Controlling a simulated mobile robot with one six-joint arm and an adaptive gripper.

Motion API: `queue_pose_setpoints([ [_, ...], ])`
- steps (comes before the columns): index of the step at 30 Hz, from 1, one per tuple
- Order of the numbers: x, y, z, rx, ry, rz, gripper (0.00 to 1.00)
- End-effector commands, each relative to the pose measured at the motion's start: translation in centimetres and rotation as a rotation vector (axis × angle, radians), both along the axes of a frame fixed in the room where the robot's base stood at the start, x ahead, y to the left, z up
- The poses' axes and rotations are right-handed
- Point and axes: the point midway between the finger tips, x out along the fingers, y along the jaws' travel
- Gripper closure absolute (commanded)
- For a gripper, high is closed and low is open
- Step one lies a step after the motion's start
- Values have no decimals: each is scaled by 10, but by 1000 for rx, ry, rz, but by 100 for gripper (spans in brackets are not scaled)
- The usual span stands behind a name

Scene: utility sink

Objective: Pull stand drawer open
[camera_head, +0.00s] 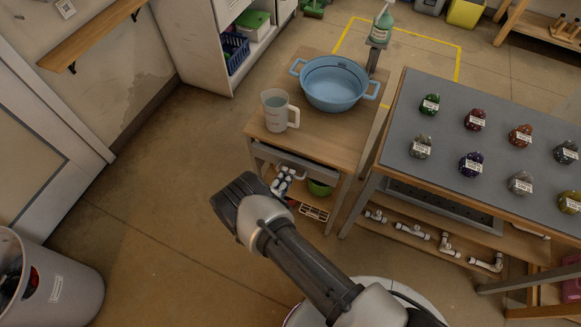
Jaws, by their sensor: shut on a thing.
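The wooden stand (313,145) is in the middle of the camera_head view, with a blue two-handled basin (335,97) and a white measuring jug (275,112) on its top. The stand drawer (305,166) shows as a grey front just under the top. It looks closed or nearly so, but I cannot tell exactly. My gripper (284,182) is at the drawer's front edge, left of its middle, and is shut on what appears to be the drawer handle. My arm hides part of the front and most of the handle.
A green bowl (319,188) sits on the stand's lower shelf. A grey-topped table (450,155) with several labelled round objects stands close on the right. A grey bin (75,290) is at lower left. The floor (150,220) left of the stand is clear.

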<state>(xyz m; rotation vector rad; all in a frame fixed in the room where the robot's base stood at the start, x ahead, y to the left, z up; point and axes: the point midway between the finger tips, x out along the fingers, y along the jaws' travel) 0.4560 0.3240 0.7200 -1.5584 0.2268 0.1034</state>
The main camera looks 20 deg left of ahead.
Motion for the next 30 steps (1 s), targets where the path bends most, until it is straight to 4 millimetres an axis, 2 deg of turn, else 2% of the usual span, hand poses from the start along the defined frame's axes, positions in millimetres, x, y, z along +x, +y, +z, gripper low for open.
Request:
queue_pose_setpoints([
  [1, -14, 3, 0, -2, 0, 6, 100],
  [6, -55, 6, -1, -2, 0, 8, 100],
  [15, -114, 11, -1, 0, -1, 5, 100],
  [21, -134, 12, 0, 0, -1, 3, 100],
  [30, -140, 12, 0, 1, -1, 2, 100],
])
